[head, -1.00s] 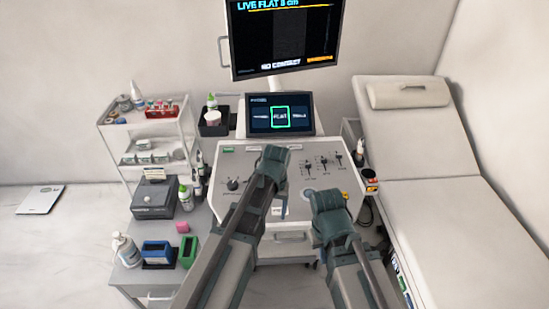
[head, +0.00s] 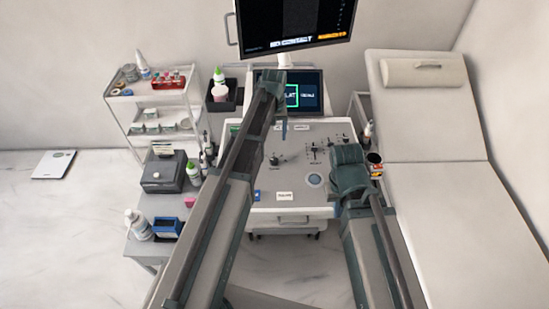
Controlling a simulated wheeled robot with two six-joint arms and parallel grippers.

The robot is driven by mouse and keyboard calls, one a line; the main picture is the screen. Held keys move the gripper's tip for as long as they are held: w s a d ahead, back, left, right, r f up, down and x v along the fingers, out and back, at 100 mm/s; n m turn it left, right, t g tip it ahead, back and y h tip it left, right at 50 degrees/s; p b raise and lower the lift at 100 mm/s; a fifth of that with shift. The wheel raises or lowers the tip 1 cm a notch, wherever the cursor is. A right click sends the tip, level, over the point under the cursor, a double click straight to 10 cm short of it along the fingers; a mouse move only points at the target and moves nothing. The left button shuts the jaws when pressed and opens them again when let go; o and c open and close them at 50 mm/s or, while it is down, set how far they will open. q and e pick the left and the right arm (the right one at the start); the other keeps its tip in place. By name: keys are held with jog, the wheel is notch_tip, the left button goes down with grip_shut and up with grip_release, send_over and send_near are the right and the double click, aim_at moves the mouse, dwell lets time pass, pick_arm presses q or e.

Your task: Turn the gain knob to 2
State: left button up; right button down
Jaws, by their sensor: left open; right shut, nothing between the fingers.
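The console panel (head: 294,168) is in the middle of the head view. A small dark knob (head: 274,159) stands on its left part, apparently the gain knob; its scale and pointer are too small to read. My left gripper (head: 283,128) is open and points down above the panel's back part, beyond the knob and apart from it. My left arm crosses in front of the panel's left side. My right gripper (head: 348,178) is shut and empty at the panel's right edge; its fingertips are mostly hidden.
Slider controls (head: 315,152) and a round blue-grey control (head: 314,180) are on the panel. A small screen (head: 309,95) and a monitor (head: 296,22) stand behind. A side cart (head: 150,230) with bottles is left; an exam couch (head: 445,190) is right.

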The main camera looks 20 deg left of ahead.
aim_at(274, 159)
pick_arm(q)
notch_tip(274, 159, down, 13)
jog(key=b, duration=1.2)
jog(key=shift+r, duration=0.1)
grip_shut()
